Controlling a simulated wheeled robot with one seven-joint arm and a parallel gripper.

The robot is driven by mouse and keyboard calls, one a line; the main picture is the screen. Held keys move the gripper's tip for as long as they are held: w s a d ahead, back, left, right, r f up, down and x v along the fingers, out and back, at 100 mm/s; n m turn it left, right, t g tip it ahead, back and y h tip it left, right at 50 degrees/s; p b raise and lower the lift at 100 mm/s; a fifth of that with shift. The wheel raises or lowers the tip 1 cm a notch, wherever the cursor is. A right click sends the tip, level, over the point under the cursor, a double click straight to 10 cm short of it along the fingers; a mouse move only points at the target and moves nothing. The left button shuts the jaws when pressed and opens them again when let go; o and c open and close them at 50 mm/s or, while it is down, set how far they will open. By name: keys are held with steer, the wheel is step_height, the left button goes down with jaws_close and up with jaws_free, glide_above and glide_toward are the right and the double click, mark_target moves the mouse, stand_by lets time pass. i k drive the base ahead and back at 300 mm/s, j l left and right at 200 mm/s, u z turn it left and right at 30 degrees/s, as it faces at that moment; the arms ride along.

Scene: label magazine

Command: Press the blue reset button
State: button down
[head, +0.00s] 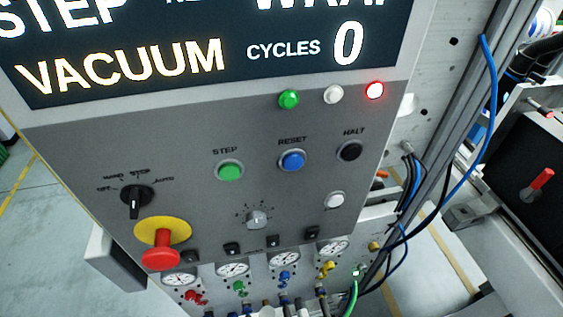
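The blue reset button (292,161) sits on the grey control panel (190,130), below the printed word RESET. It is round, with a light ring around it, and nothing covers it. The green STEP button (230,171) is to its left and the black HALT button (349,151) is to its right. My gripper is not in view.
A red emergency stop (160,258) on a yellow collar sticks out at lower left, near a black selector knob (136,197). Gauges (233,270) and coloured fittings line the panel's bottom. Blue hoses (490,80) run at right. The display (210,45) reads VACUUM, CYCLES 0.

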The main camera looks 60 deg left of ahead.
mark_target(293, 161)
steer(key=k+j, duration=0.1)
steer(key=k, duration=0.4)
steer(key=k+j, duration=0.15)
steer(key=k, duration=0.35)
